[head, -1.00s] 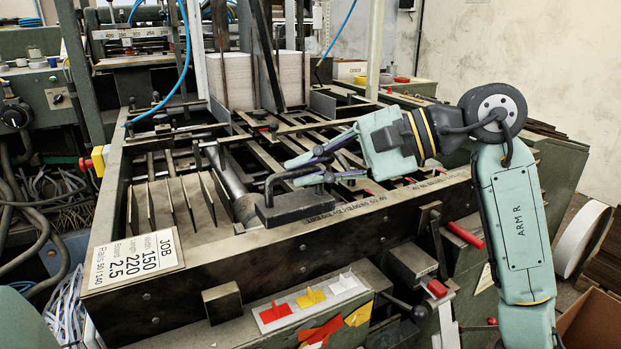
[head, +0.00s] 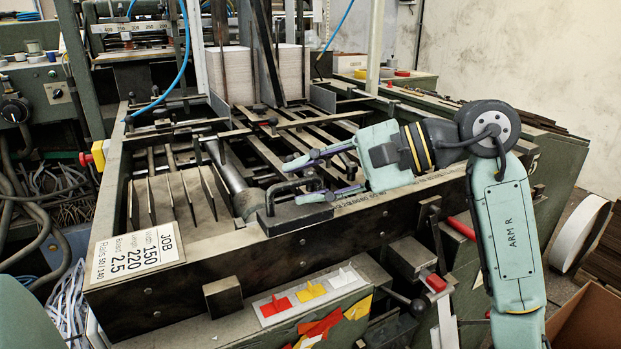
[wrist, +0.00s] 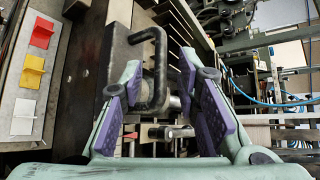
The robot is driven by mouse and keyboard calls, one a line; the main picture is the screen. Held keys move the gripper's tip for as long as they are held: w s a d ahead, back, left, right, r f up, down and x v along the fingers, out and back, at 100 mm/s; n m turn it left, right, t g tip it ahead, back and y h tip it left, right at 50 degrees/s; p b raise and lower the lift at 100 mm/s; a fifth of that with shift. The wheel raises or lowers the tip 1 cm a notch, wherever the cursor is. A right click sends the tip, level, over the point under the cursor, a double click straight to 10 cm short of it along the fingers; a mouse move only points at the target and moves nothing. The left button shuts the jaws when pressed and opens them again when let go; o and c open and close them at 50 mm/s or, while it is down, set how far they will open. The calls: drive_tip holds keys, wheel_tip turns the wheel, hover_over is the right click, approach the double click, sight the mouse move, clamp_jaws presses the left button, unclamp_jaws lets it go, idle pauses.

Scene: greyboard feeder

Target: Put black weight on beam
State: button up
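The black weight (head: 296,217) is a dark block with a bent bar handle (head: 272,197). It sits on the top of the front beam (head: 240,262), and looks level there. In the wrist view the weight (wrist: 118,68) lies beyond the left finger, and its handle (wrist: 160,70) shows between the fingers. My gripper (head: 295,180) is open, with purple-padded fingers spread to either side of the handle. In the wrist view my gripper (wrist: 160,62) shows a clear gap between each finger and the handle. The weight's underside is hidden.
A job card (head: 137,252) lies at the beam's left end. Upright metal plates (head: 175,198) stand behind the beam on the left. A strip with red, yellow and white tabs (head: 312,293) is below the beam. Grey board stacks (head: 236,75) stand at the back.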

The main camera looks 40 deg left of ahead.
drive_tip(key=shift+r, duration=0.15)
drive_tip(key=b+v, duration=0.2)
drive_tip(key=v, duration=1)
